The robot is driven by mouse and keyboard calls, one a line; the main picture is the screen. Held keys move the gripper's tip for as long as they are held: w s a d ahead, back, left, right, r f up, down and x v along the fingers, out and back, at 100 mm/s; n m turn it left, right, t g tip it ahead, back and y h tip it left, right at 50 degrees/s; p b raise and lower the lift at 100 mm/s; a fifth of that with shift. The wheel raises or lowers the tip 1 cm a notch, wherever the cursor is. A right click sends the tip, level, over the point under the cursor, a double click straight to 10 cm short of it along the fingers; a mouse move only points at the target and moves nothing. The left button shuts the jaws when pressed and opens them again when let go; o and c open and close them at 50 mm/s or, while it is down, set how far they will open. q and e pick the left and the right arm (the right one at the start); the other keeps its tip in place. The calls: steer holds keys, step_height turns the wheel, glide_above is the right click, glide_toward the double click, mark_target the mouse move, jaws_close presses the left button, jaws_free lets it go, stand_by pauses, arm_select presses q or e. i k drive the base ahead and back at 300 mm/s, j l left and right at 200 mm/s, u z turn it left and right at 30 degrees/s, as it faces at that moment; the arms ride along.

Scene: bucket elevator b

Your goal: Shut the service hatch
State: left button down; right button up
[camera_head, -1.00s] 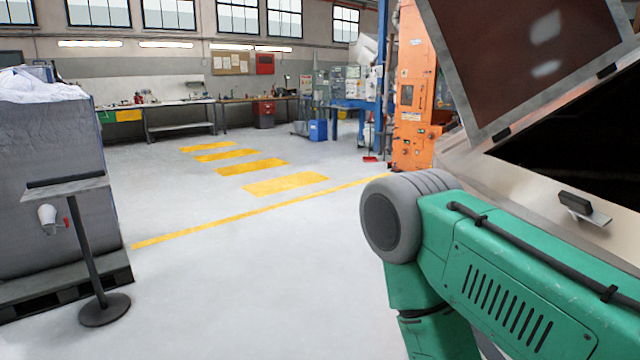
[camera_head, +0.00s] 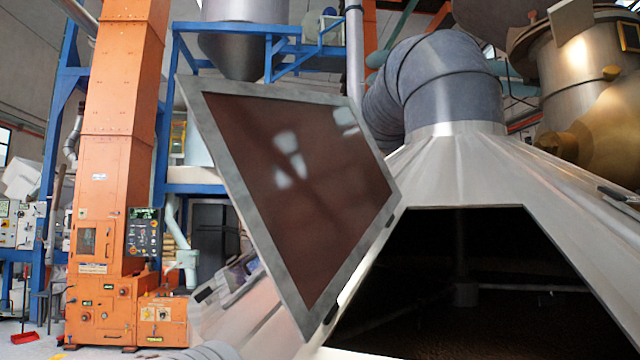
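The service hatch (camera_head: 300,190) is a panel with a grey metal frame and a reddish-brown, glossy inner face. It stands swung open on the left side of a dark opening (camera_head: 480,285) in a sloping pale metal hood (camera_head: 450,170). Small dark hinge-like pieces sit along the edge between hatch and opening. The opening is uncovered, and its inside is dark with a brownish surface low down. Neither of my grippers shows in the head view.
A large grey duct (camera_head: 450,85) rises from the hood's top. A brass-coloured vessel (camera_head: 590,100) stands at the right. A tall orange bucket elevator (camera_head: 115,150) and blue steel frame (camera_head: 172,120) stand behind the hatch at the left.

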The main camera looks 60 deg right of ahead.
mark_target(317, 177)
steer(key=i+z, duration=0.25)
steer(key=z, duration=0.15)
steer(key=i+j+z, duration=0.15)
steer(key=z, duration=0.3)
steer(key=i+j+z, duration=0.25)
steer(key=z, duration=0.15)
steer(key=i+j+z, duration=0.5)
steer(key=z, duration=0.3)
steer(key=i+j+z, duration=0.2)
steer(key=j+z, duration=0.2)
steer(key=i+j+z, duration=0.1)
steer(key=j+z, duration=0.3)
steer(key=i+j+z, duration=0.1)
steer(key=j+z, duration=0.7)
steer(key=k, duration=0.55)
